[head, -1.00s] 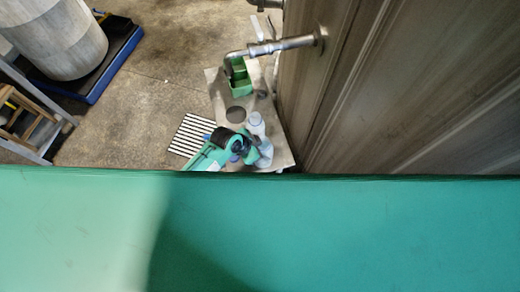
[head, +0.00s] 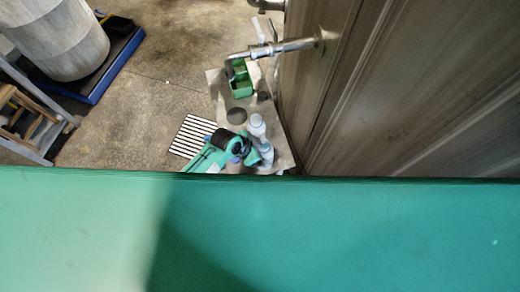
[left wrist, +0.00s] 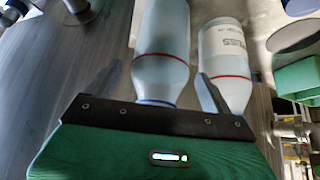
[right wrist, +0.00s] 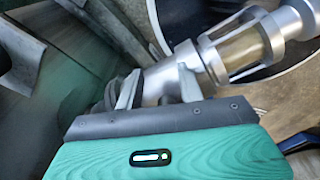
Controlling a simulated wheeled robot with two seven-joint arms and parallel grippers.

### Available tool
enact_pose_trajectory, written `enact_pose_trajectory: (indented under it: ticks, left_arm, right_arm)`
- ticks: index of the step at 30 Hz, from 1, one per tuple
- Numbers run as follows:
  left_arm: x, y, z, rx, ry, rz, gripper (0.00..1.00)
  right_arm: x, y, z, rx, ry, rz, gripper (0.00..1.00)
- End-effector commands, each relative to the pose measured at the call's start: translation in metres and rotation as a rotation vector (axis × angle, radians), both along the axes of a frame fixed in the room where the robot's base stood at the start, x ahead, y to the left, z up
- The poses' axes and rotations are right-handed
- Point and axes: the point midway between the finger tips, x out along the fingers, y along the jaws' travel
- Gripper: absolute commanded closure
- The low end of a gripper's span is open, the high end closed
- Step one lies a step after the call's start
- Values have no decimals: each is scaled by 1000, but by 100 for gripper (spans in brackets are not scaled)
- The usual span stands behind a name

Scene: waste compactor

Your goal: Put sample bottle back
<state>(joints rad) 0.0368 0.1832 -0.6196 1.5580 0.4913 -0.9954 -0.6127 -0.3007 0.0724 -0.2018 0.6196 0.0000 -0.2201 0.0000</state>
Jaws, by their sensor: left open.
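Two bottles stand close together on the small stand in the head view: one with a pale top (head: 257,124) and one nearer my gripper (head: 267,156). In the left wrist view, a clear bluish bottle (left wrist: 162,45) with a red line lies between my open fingers, and a white labelled bottle (left wrist: 222,45) stands just outside the right finger. My left gripper (left wrist: 158,85) is open; contact with the clear bottle cannot be told. My right gripper (right wrist: 158,88), seen only in its wrist view, has its fingers apart beside a metal fitting (right wrist: 165,78); a grip cannot be told.
The grey stand (head: 280,150) also carries a green box (head: 241,86) and a dark round disc (head: 236,115). A metal pipe (head: 285,46) juts over it from the large wall (head: 400,90) on the right. A striped grate (head: 190,136) lies on the open floor left of the stand.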

Motion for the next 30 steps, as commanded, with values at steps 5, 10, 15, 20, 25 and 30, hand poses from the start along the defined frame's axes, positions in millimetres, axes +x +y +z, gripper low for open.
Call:
enact_pose_trajectory:
  ticks: [5, 10, 15, 20, 25, 30]
  left_arm:
    - [-5, 10, 23, 2, 0, 1, 15]
    - [-10, 22, 42, 2, 1, 0, 15]
    - [-17, 36, 65, 3, -2, -1, 15]
    - [-23, 48, 81, 1, -1, 0, 15]
    - [-26, 55, 94, 2, -1, 0, 15]
    - [-28, 57, 98, 0, 0, 0, 15]
  right_arm:
    - [1, -2, 25, -2, -1, 1, 62]
    - [1, -5, 47, -6, -1, 1, 62]
    - [1, -8, 66, -9, -2, 1, 62]
    - [2, -10, 69, -11, -2, 1, 62]
    - [2, -11, 68, -12, -3, 1, 62]
    - [2, -11, 68, -11, -2, 0, 62]
